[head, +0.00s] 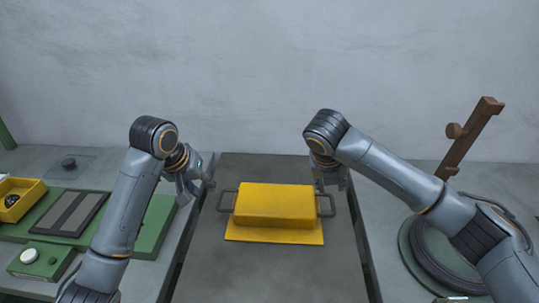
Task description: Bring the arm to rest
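My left gripper (195,188) hangs to the left of a yellow box (275,207) with dark side handles. Its fingers look spread apart, with nothing between them, and they are clear of the left handle. My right gripper (331,180) is just above and behind the right handle (327,206). Its fingers point down, and I cannot tell whether they touch the handle. Both arms are bent at the elbow, with their forearms reaching in from the lower corners.
The yellow box sits on a dark grey panel (270,275) between two lighter worktops. On the left are a green machine base (155,228), a yellow bin (20,204) and a green box with a white knob (40,262). On the right are a black coil (435,262) and a brown post (467,145).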

